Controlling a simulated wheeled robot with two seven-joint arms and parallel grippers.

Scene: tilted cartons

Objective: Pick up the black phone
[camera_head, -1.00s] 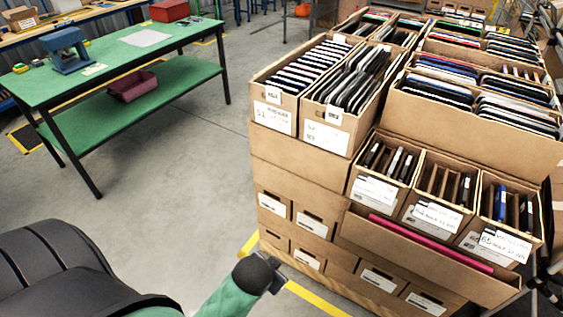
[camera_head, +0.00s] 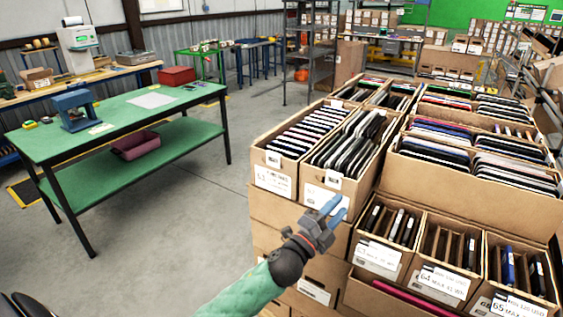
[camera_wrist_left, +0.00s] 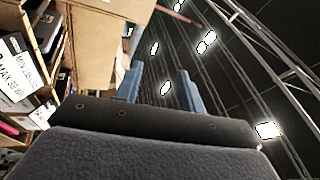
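Several black phones (camera_head: 345,145) stand on edge in a carton (camera_head: 318,190) in the upper part of the stack. More black phones (camera_head: 398,222) stand in a smaller carton to the right of it; which one the task means I cannot tell. My left gripper (camera_head: 334,207), with blue fingers, is in front of the carton faces, below the upper carton's rim. Its fingers are apart with nothing between them. In the left wrist view the open fingers (camera_wrist_left: 160,88) point up past a carton wall toward the ceiling. My right gripper is not in view.
Cartons of phones and tablets (camera_head: 470,187) fill the right side. A green table (camera_head: 120,118) with a blue device (camera_head: 77,110) and a red box (camera_head: 177,75) stands at the left. Grey floor (camera_head: 190,215) between table and stack is clear.

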